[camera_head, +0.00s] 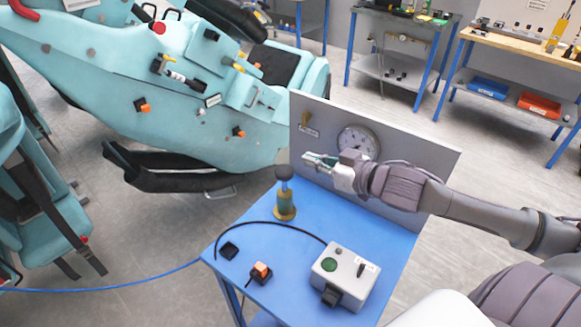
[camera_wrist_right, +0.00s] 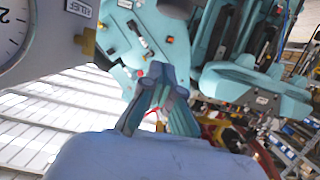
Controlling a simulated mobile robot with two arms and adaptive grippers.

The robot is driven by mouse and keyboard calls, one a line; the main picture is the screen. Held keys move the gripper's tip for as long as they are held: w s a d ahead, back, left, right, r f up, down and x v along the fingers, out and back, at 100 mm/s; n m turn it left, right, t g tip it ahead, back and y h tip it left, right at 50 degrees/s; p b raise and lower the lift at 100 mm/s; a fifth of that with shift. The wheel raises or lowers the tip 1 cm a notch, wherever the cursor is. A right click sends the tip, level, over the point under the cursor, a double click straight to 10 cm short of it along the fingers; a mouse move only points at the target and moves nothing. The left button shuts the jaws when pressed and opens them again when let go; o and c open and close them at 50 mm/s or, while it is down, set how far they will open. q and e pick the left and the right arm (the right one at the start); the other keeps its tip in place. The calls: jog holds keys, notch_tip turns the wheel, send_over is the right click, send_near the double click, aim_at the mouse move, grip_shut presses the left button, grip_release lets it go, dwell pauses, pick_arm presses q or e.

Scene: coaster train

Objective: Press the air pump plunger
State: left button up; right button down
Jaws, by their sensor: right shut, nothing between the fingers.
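The air pump (camera_head: 285,201) stands upright on the blue table (camera_head: 290,232), with a brass-coloured base and a dark round plunger knob (camera_head: 284,173) on top. My right gripper (camera_head: 306,157) is shut and empty. It shows in front of the grey panel, above and to the right of the plunger knob in the head view, with a visible gap between them. In the right wrist view, the shut fingers (camera_wrist_right: 160,82) point toward the teal coaster train (camera_wrist_right: 190,50); the pump does not show there. My left gripper is not in view.
The grey panel (camera_head: 430,165) with a round gauge (camera_head: 358,142) stands behind my right gripper. A white control box (camera_head: 345,272), an orange-topped switch (camera_head: 262,271) and a black cable share the table. The teal train (camera_head: 200,120) stands behind at left.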

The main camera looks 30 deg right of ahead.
jog(key=w, duration=0.1)
jog(key=p, duration=0.2)
send_over(291, 173)
jog(key=shift+w+a+f, duration=0.1)
jog(key=shift+f, duration=0.55)
notch_tip(291, 173, down, 3)
jog(key=shift+r+p, duration=0.15)
jog(key=shift+p, duration=0.15)
jog(key=shift+f, duration=0.8)
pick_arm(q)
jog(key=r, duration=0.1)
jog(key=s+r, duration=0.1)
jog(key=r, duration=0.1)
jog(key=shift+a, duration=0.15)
pick_arm(e)
jog(key=shift+f, duration=0.1)
